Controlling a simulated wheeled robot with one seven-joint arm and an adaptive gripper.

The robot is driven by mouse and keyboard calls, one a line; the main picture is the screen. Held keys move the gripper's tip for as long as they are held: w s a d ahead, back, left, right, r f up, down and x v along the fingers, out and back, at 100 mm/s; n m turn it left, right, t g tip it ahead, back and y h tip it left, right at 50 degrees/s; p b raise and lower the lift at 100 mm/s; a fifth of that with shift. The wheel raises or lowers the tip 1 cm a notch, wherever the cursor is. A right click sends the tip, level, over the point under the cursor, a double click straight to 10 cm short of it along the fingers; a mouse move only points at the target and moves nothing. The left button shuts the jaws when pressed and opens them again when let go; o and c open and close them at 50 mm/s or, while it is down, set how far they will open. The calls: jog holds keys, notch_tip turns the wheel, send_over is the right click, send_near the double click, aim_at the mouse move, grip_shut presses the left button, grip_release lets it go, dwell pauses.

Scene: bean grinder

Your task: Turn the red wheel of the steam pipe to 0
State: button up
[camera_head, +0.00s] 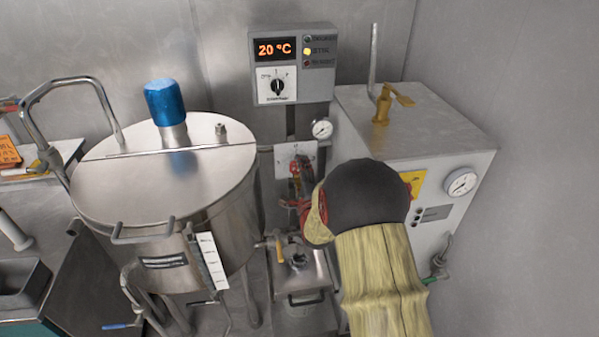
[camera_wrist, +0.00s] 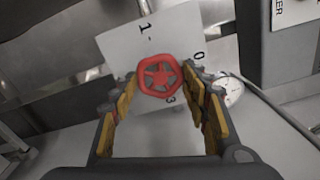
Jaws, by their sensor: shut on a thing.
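The red wheel (camera_wrist: 160,77) is a small rounded handwheel with spokes. In the wrist view it sits between the fingertips of my gripper (camera_wrist: 159,85), which is shut on it. Behind it is a white dial plate (camera_wrist: 116,45), where I can read 1, 0 and 3; no clear pointer on the wheel shows. In the head view the plate (camera_head: 305,150) is below the control box, and my gripper (camera_head: 294,188) reaches it from the right. The wheel is small there and partly hidden by my gripper.
A steel kettle (camera_head: 165,190) with a blue-topped lid motor stands close on the left. A control box (camera_head: 291,65) reading 20 °C hangs above. A small gauge (camera_head: 322,129) is beside the plate. A grey boiler cabinet (camera_head: 420,120) stands on the right, partly behind my arm.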

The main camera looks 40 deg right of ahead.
jog(key=shift+c, duration=0.2)
jog(key=o, duration=1.2)
jog(key=shift+c, duration=0.2)
jog(key=v, duration=1.2)
